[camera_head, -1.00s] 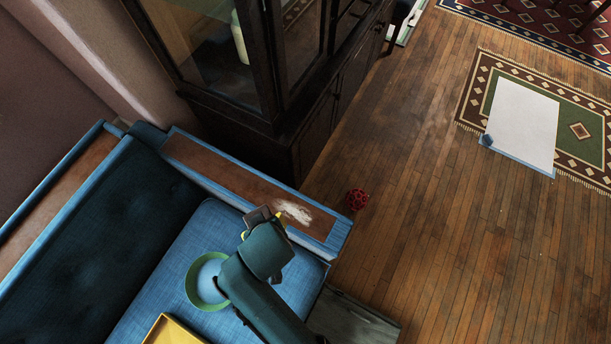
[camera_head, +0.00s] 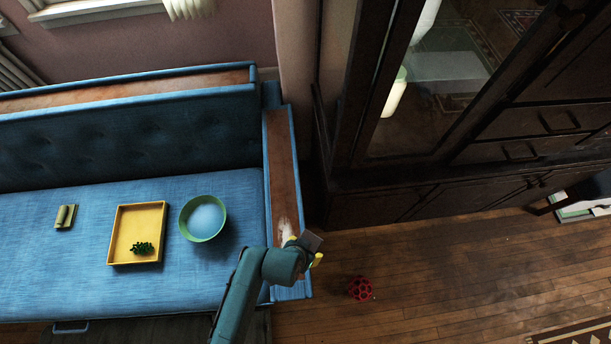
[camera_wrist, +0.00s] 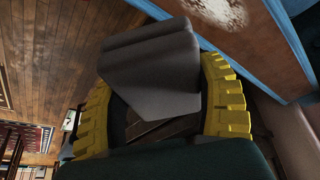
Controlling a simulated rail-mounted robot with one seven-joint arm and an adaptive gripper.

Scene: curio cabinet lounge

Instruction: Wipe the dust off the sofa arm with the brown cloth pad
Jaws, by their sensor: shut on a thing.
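The sofa arm (camera_head: 282,165) is a brown panel with blue edges at the sofa's right end. Pale dust (camera_head: 286,228) lies in a patch toward its front end; it also shows at the top of the wrist view (camera_wrist: 218,10). My gripper (camera_head: 305,251) has yellow fingers, shut on the brown cloth pad (camera_head: 312,241), which looks grey-brown. In the wrist view the pad (camera_wrist: 155,65) sits tilted between both fingers, apart from the dust. In the head view the pad is just right of the dust, by the arm's outer edge. My arm hides part of the sofa arm's front.
On the seat are a green bowl (camera_head: 187,225), a yellow tray (camera_head: 113,246) holding a small dark-green object (camera_head: 142,248), and a folded green item (camera_head: 66,216). A dark cabinet (camera_head: 375,205) stands right of the sofa.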

